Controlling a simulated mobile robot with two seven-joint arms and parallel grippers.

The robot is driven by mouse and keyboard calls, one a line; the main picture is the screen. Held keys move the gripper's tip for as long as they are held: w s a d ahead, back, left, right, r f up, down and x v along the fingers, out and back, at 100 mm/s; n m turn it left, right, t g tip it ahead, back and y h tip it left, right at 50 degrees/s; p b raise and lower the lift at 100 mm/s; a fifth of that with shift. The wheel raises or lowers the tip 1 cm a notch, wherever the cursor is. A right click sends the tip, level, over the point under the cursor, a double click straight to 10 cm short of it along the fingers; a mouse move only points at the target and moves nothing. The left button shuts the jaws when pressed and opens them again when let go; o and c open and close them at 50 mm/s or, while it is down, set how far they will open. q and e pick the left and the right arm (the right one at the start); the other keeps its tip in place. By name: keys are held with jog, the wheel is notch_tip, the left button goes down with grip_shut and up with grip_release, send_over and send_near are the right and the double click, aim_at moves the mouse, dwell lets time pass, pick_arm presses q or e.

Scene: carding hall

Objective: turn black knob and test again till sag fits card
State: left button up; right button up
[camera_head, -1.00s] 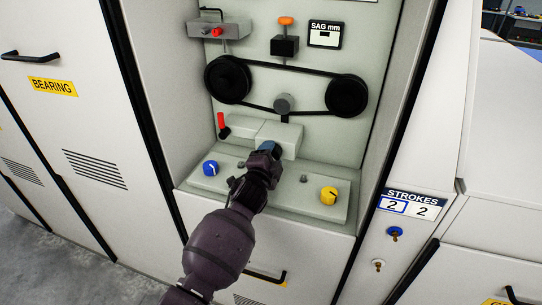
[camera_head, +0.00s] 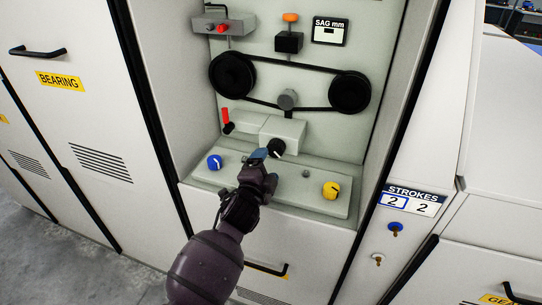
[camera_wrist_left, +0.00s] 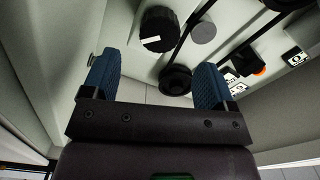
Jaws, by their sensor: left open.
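The black knob (camera_head: 277,147) sits on the front of a grey block. In the left wrist view it (camera_wrist_left: 158,30) shows a white mark, beyond the fingers. My left gripper (camera_head: 261,160) is just to the left of and below the knob in the head view, apart from it. Its blue fingers are open and empty in the left wrist view (camera_wrist_left: 155,85). The belt (camera_head: 290,67) runs around two black pulleys with a grey roller (camera_head: 287,100) between them. The white SAG mm card (camera_head: 330,30) is at the upper right; its small marks are unreadable. My right gripper is not in view.
A red handle (camera_head: 226,117) stands left of the block. An orange-topped black part (camera_head: 289,38) is above the belt. The STROKES panel (camera_head: 411,199) reads 2 and 2. Bay walls flank both sides.

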pick_arm(q)
jog(key=shift+v, duration=1.85)
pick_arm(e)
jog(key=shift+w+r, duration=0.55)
